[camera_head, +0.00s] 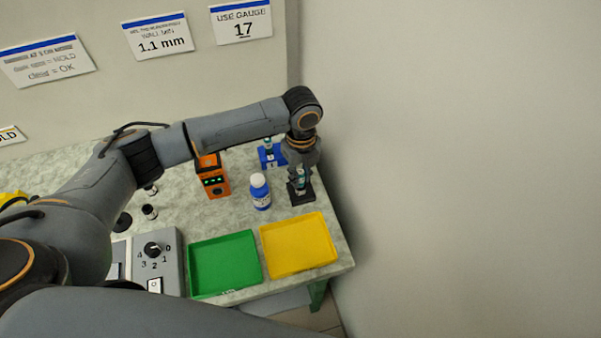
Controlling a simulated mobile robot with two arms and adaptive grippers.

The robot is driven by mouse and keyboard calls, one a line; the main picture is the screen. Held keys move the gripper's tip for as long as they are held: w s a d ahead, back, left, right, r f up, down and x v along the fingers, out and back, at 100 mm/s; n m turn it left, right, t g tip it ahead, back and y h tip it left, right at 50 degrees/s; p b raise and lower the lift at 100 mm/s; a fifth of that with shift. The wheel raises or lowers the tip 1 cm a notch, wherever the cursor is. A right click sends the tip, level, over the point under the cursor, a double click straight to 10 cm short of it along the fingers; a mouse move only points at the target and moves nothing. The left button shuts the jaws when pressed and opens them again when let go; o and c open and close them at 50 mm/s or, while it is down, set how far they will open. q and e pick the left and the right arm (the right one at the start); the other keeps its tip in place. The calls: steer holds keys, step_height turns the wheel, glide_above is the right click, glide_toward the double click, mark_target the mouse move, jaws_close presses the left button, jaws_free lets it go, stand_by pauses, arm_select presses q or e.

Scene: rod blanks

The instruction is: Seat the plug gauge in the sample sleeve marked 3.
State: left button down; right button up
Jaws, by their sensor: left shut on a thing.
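My left gripper (300,175) reaches down at the back right of the table and is shut on a slim teal-and-pale piece, probably the plug gauge (301,184). The piece is upright at a small black stand (301,197); I cannot tell whether it still sits in the stand or is just clear of it. Left of it, a blue holder (266,161) with a white label has another teal-banded piece (268,144) upright in it. My right gripper is out of view.
A blue bottle with a white cap (260,192) stands close left of the black stand. Green (224,264) and yellow (299,246) trays lie in front, beside a grey dial box (155,262). A wall sign (241,22) reads "USE GAUGE 17".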

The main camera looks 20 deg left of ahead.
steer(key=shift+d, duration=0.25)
arm_select(q)
steer(key=shift+f, duration=0.25)
steer(key=c, duration=1.2)
jaws_free()
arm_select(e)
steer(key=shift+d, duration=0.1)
arm_select(q)
step_height(320, 180, up, 12)
steer(key=shift+f+b, duration=0.25)
steer(key=shift+b, duration=0.7)
steer(key=shift+r, duration=0.55)
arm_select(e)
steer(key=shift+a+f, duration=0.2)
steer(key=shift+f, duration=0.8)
arm_select(q)
steer(key=shift+d, duration=0.1)
